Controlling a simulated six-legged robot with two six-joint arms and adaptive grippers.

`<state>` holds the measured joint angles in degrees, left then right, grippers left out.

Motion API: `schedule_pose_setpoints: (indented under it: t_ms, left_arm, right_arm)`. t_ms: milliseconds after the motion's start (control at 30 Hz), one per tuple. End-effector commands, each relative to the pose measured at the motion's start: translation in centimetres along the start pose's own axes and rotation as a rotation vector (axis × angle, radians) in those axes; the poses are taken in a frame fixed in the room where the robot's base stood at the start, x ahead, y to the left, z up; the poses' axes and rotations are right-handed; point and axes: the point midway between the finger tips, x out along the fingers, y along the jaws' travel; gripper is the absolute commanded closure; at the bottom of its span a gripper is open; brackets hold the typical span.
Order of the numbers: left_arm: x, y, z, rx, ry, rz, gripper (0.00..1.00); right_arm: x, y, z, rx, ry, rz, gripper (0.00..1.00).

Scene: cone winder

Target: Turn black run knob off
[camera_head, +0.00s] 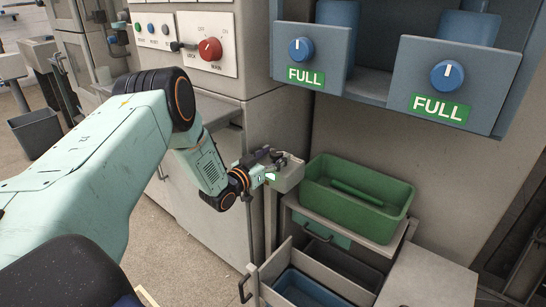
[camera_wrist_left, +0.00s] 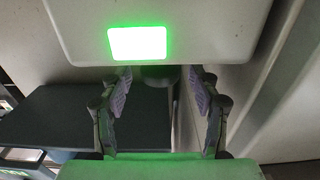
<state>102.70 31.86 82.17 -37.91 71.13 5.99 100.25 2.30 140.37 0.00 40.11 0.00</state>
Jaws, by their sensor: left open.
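A small beige box (camera_head: 287,177) on a post stands at the middle of the head view. In the left wrist view the box (camera_wrist_left: 210,30) carries a bright green lit panel (camera_wrist_left: 137,43). A dark rounded part, which looks like the black run knob (camera_wrist_left: 157,76), shows below the box's lower edge, between the fingers. Its pointing direction cannot be told. My left gripper (camera_head: 268,158) is at the box, and its fingers hide the knob in the head view. In the wrist view my left gripper (camera_wrist_left: 158,92) is open, one finger each side of the knob, with visible gaps. My right gripper is not in view.
A green bin (camera_head: 400,192) stands right of the box, above an open drawer (camera_head: 330,262). A cabinet panel with a red main knob (camera_head: 210,49) is at upper left. Blue knobs (camera_head: 301,50) with FULL labels are at upper right.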

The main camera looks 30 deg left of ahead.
Motion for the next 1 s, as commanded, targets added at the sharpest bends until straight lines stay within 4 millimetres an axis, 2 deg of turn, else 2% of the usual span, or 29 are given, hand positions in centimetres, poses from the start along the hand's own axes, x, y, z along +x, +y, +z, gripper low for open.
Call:
schedule_pose_setpoints:
  t_ms: [67,633,1000]
  left_arm:
    - [-0.03,-0.08,0.00,0.000,0.000,-0.001,0.43]
    - [-0.05,-0.03,0.03,0.000,-0.001,0.000,0.92]
    - [-0.03,0.18,0.07,-0.001,-0.003,-0.058,0.93]
  right_arm:
    - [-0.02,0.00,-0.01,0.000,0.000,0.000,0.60]
    - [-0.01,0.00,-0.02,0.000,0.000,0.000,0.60]
    - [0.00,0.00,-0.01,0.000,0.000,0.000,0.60]
